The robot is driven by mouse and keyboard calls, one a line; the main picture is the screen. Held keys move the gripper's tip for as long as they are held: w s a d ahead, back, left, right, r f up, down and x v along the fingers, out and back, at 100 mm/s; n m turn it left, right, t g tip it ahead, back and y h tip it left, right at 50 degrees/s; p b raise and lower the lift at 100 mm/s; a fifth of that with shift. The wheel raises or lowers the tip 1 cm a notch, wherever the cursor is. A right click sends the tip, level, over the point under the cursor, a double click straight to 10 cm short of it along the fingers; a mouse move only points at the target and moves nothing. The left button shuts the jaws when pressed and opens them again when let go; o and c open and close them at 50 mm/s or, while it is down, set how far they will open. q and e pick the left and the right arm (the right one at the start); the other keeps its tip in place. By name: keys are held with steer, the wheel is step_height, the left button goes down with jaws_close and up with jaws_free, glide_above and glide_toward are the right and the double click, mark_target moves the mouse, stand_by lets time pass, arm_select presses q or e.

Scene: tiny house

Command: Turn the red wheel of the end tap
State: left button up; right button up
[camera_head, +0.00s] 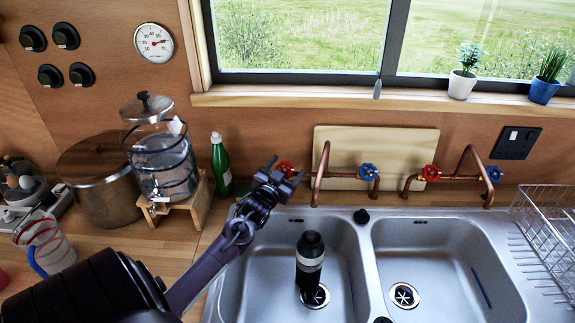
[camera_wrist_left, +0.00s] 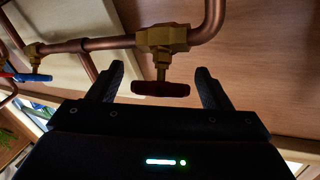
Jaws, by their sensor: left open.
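The red wheel (camera_head: 285,168) of the leftmost tap, at the left end of the copper pipework, is partly hidden by my left gripper (camera_head: 279,172) in the head view. In the left wrist view the red wheel (camera_wrist_left: 160,89) is seen edge-on below its brass valve (camera_wrist_left: 162,40). My left gripper (camera_wrist_left: 159,74) is open, with one finger on each side of the wheel and a gap showing on both sides. A second red wheel (camera_head: 431,173) is on the right tap. My right gripper is not in view.
Blue wheels (camera_head: 368,172) (camera_head: 494,174) sit on both taps. A double sink (camera_head: 365,290) lies below, with a black bottle (camera_head: 309,262) in its left basin. A green bottle (camera_head: 221,166) and a glass dispenser (camera_head: 163,165) stand left. A wire rack (camera_head: 548,235) is right.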

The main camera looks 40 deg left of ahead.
arm_select(q)
steer(key=shift+w+a, duration=0.2)
steer(key=shift+w, duration=0.45)
steer(key=c, duration=1)
steer(key=n+g+y+b, duration=0.1)
steer(key=n+y, duration=0.2)
steer(key=n, duration=0.1)
steer(key=shift+a, duration=0.1)
steer(key=shift+s+a+n+g+y, duration=0.1)
steer(key=shift+n+g+y, duration=0.2)
steer(key=shift+n+y, duration=0.3)
steer(key=shift+s+a+n+g+y, duration=0.1)
steer(key=shift+n+g+y, duration=0.2)
steer(key=shift+n+y, duration=0.3)
steer(key=o, duration=1)
steer(key=shift+r, duration=0.1)
